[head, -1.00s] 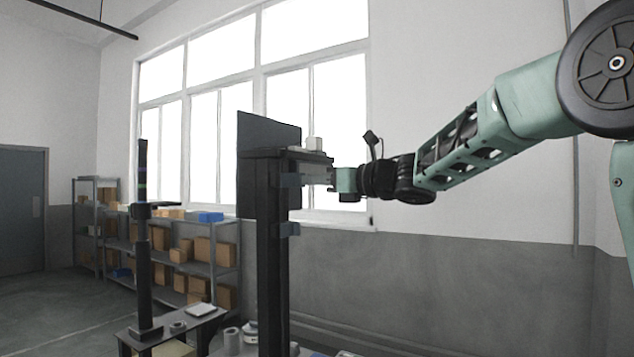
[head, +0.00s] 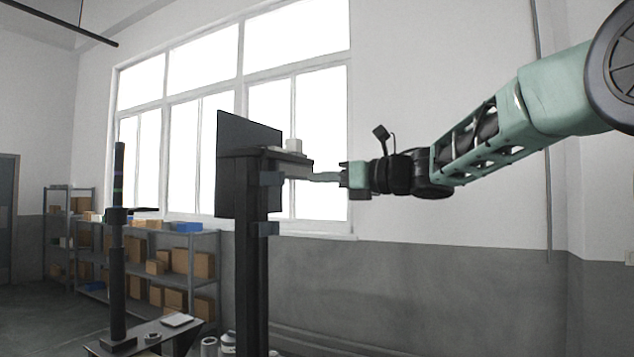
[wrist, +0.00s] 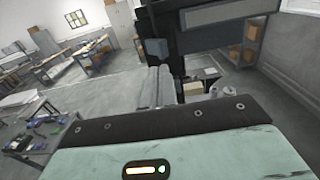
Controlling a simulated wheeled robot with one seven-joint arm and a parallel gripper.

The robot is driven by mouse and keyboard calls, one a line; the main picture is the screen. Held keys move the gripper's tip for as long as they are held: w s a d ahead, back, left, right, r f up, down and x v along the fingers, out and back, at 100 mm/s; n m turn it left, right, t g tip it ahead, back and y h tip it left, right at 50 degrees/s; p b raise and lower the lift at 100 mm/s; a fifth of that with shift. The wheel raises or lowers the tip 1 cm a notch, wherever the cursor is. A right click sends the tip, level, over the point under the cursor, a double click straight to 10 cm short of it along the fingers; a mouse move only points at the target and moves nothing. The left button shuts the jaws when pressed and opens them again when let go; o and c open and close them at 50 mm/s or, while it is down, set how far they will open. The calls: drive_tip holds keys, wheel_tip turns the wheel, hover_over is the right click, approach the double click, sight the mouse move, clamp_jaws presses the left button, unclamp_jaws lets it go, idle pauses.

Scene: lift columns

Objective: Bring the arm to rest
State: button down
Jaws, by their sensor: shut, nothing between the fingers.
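My gripper (head: 318,177) is in the middle of the head view, on the end of my green and black arm. Its narrow fingers point left toward a black lift column (head: 252,240). The fingers are together with nothing between them; they also show as a grey bar in the wrist view (wrist: 155,88). The column has a platform (head: 262,153) and a dark panel (head: 248,170) at its top. A small white thing (head: 293,146) sits on the platform. The fingertips are close to the platform's right end; I cannot tell whether they touch it.
A thinner black column (head: 118,270) stands on a low dark table (head: 150,335) at the left. Shelves with boxes (head: 160,260) stand below the window. The wrist view shows workbenches (wrist: 75,62) and open floor at left.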

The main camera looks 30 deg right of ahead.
idle(0.4)
drive_tip(key=s+a+f+m+g+h, duration=0.25)
drive_tip(key=a+f+m, duration=0.45)
drive_tip(key=f+m, duration=0.5)
drive_tip(key=s+a+f+m+g+h, duration=0.1)
drive_tip(key=s+a+f+m+h, duration=0.3)
drive_tip(key=a+f+m, duration=0.55)
drive_tip(key=s+f+m+g+h, duration=0.1)
drive_tip(key=s+f+m+g, duration=0.4)
drive_tip(key=s, duration=0.9)
drive_tip(key=s+f+m+g+h+b, duration=0.1)
drive_tip(key=s+f+m+g, duration=0.5)
drive_tip(key=s+f, duration=0.8)
drive_tip(key=m+h, duration=0.1)
drive_tip(key=m, duration=0.2)
drive_tip(key=shift+a+f, duration=0.15)
drive_tip(key=shift+f, duration=0.05)
drive_tip(key=shift+h, duration=0.25)
